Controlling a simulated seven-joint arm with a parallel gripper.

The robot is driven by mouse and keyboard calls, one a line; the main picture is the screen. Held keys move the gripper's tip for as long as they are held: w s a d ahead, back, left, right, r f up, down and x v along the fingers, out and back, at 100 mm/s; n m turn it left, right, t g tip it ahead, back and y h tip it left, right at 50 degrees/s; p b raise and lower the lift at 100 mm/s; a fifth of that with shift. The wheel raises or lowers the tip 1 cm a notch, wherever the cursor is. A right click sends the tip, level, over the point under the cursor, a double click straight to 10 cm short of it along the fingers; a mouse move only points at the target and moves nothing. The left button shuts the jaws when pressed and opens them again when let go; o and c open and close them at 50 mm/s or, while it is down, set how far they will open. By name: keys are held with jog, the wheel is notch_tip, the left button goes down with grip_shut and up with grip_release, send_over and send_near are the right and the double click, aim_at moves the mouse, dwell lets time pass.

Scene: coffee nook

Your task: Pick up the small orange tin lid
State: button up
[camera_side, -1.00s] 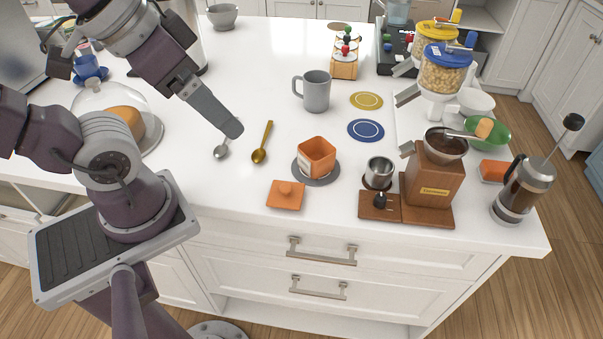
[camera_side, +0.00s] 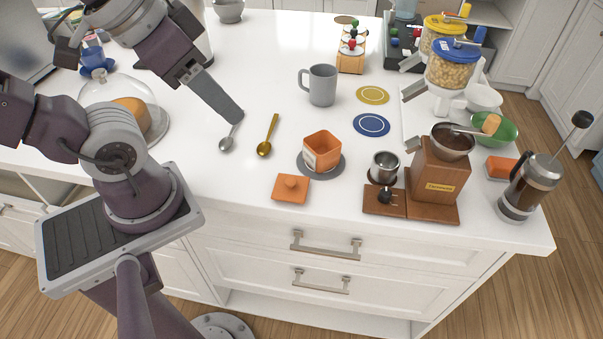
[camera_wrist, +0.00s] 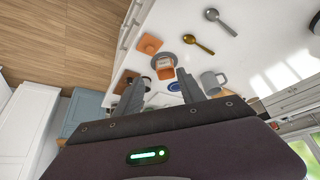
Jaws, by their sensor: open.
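The small orange tin lid (camera_side: 291,188) lies on the white counter near its front edge, a square piece with a round knob on top. It also shows in the wrist view (camera_wrist: 150,44), toward the upper middle. The open orange tin (camera_side: 322,150) stands on a round grey mat (camera_side: 336,168) just behind and right of the lid. My gripper (camera_side: 238,118) is above the counter, back and left of the lid and apart from it. In the wrist view its two fingers (camera_wrist: 158,90) are spread with nothing held between them.
A gold spoon (camera_side: 267,136) and a silver spoon (camera_side: 230,135) lie left of the tin. A wooden grinder (camera_side: 435,178) and a small metal cup (camera_side: 384,164) stand to the right. A grey mug (camera_side: 321,86) stands behind. The counter left of the lid is clear.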

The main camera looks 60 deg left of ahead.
jog(key=m+g+y, duration=0.2)
jog(key=m+g, duration=0.3)
jog(key=m, duration=1.2)
send_near(291, 180)
jog(key=shift+m+g, duration=0.3)
jog(key=shift+m, duration=0.2)
jog(key=f, duration=0.2)
jog(key=a+f, duration=0.1)
jog(key=f, duration=0.5)
jog(key=shift+w+a+f, duration=0.2)
jog(key=shift+a, duration=0.05)
grip_shut()
